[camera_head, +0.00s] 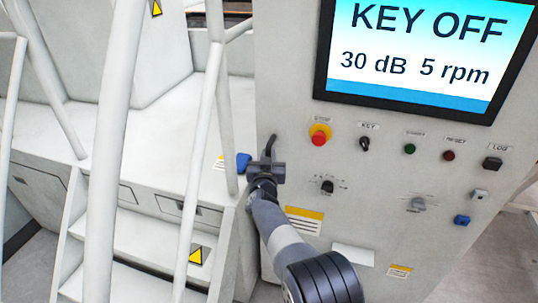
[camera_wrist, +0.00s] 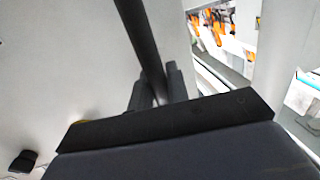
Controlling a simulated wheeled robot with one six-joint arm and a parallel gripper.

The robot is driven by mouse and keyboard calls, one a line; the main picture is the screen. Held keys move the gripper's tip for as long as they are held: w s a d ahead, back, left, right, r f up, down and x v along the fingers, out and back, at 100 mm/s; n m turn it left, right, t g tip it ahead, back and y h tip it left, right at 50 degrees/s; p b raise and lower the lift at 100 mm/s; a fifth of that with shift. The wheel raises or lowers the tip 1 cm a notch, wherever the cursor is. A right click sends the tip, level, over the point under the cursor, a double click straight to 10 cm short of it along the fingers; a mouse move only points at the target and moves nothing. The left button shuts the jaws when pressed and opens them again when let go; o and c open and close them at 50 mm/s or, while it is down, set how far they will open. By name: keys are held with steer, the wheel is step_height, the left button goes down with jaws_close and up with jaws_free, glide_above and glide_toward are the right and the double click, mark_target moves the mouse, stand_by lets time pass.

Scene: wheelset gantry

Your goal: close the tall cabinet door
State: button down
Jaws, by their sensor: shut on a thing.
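The tall cabinet's pale grey front (camera_head: 350,195) fills the right half of the head view, with a screen reading KEY OFF. My gripper (camera_head: 267,163) is at its left edge, below and left of the red stop button. A dark bar, seemingly the door handle (camera_head: 272,143), rises from the jaws. In the wrist view the long dark handle (camera_wrist: 143,40) runs down between the fingers of my gripper (camera_wrist: 156,88), which is shut on it. The fingers and my wrist hide its lower end. I cannot tell how far the door stands open.
White railings (camera_head: 112,140) and steps (camera_head: 135,240) stand left of the cabinet. A blue part (camera_head: 243,162) is just left of my gripper. The red stop button (camera_head: 319,137), key switch (camera_head: 364,144) and several knobs protrude from the front. Floor shows at lower right.

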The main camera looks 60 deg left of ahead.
steer(key=shift+w+r, duration=0.15)
steer(key=shift+r, duration=0.3)
steer(key=c, duration=1.8)
jaws_free()
steer(key=shift+a, duration=0.1)
steer(key=shift+o, duration=0.8)
steer(key=shift+w+a+f, duration=0.15)
steer(key=shift+f, duration=0.1)
steer(key=shift+o, duration=1)
steer(key=shift+f, duration=0.1)
steer(key=shift+f, duration=0.1)
steer(key=b+v, duration=0.3)
steer(key=v, duration=0.8)
steer(key=shift+b, duration=0.35)
steer(key=shift+a, duration=0.15)
